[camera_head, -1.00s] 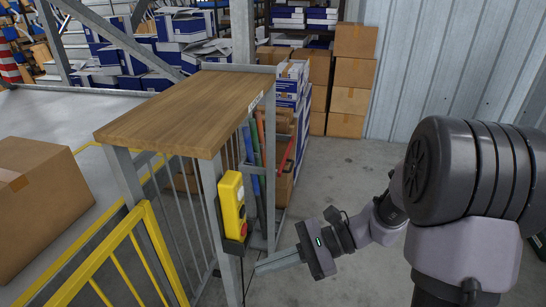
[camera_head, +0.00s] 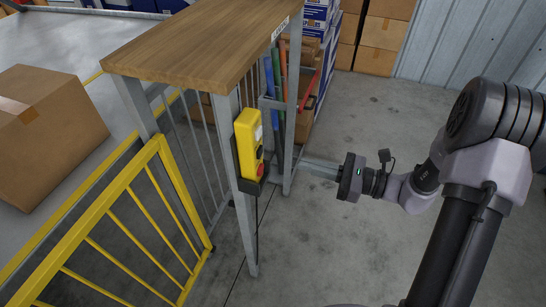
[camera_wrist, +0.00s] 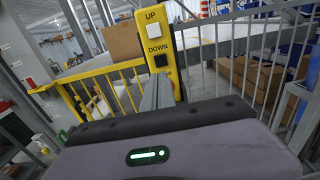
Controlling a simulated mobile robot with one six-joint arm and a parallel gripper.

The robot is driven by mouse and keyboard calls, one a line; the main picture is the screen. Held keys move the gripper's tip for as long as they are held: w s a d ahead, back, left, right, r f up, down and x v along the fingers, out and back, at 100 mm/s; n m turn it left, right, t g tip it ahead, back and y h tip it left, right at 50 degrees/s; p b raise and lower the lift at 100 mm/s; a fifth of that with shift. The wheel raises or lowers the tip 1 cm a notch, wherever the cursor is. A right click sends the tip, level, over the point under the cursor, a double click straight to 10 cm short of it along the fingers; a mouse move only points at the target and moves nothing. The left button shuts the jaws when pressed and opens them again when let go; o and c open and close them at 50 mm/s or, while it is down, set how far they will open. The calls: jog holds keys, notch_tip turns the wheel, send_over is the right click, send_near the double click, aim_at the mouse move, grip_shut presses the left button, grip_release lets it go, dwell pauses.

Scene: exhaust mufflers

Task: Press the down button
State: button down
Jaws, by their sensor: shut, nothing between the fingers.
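A yellow control box (camera_head: 249,143) is mounted on a grey post of the wooden-topped stand, with a red button (camera_head: 260,170) low on it. In the wrist view, the box (camera_wrist: 176,46) shows a white button (camera_wrist: 153,28) under the word UP. Below it, a black down button (camera_wrist: 160,61) sits under the word DOWN. My gripper (camera_head: 303,161) is shut and empty, to the right of the box, pointing left toward it. In the wrist view my gripper's fingers (camera_wrist: 162,80) reach up to just below the down button; I cannot tell whether they touch it.
A yellow railing (camera_head: 130,230) stands left of the post. A cardboard box (camera_head: 45,130) lies on the grey platform behind it. A rack with coloured tubes (camera_head: 277,95) stands just behind.

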aim_at(261, 153)
jog(key=b+x, duration=0.1)
jog(key=x, duration=0.7)
jog(key=shift+a+f+b, duration=0.15)
jog(key=shift+b, duration=0.25)
jog(key=shift+w+a, duration=0.3)
jog(key=shift+a, duration=0.25)
